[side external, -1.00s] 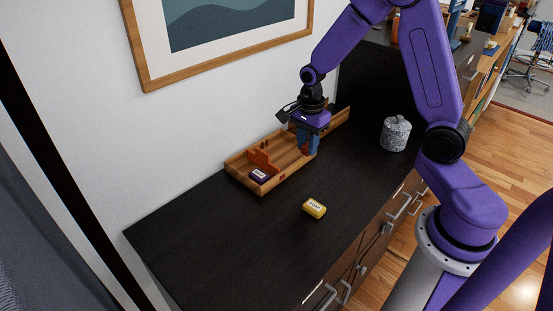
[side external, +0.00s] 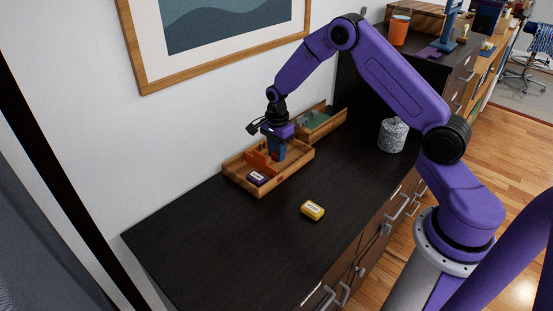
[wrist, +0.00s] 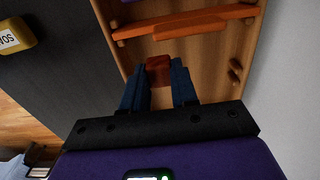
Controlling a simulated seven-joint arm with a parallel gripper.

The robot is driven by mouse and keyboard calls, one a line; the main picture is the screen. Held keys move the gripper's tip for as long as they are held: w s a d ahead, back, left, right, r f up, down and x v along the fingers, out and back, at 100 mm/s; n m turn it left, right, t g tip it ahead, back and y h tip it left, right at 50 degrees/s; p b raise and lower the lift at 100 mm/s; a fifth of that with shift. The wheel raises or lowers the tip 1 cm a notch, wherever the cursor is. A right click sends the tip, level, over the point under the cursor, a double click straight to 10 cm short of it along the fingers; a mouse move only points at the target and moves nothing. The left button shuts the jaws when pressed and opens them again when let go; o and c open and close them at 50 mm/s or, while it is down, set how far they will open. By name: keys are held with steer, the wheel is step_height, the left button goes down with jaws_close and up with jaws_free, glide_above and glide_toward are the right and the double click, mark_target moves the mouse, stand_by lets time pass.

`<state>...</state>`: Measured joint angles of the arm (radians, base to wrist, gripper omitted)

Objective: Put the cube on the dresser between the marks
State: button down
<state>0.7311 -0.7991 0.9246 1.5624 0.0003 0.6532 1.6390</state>
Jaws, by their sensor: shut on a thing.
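The red-brown cube (wrist: 158,70) is between my gripper's two blue fingertips (wrist: 159,80) in the wrist view. My gripper (side external: 277,158) is shut on it, over the right part of a wooden tray (side external: 300,158) on the dark dresser (side external: 240,225). The cube is not clear in the side view. An orange divider (side external: 262,160) crosses the tray left of my gripper; it lies just beyond the cube in the wrist view (wrist: 190,27). Small dark-orange marks (wrist: 235,70) show on the tray's wall. I cannot tell whether the cube touches the tray floor.
A purple labelled block (side external: 257,178) lies in the tray's left part. A yellow soap block (side external: 312,210) lies on the dresser in front. Another wooden tray (side external: 335,122) holding something green stands behind, and a grey stone jar (side external: 392,135) stands right. The dresser's front left is clear.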

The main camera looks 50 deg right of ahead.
mark_target(276, 159)
steer(key=shift+w+f, duration=0.1)
steer(key=shift+f, duration=1.55)
steer(key=shift+f, duration=0.15)
steer(key=c, duration=0.9)
jaws_free()
steer(key=shift+o, duration=0.2)
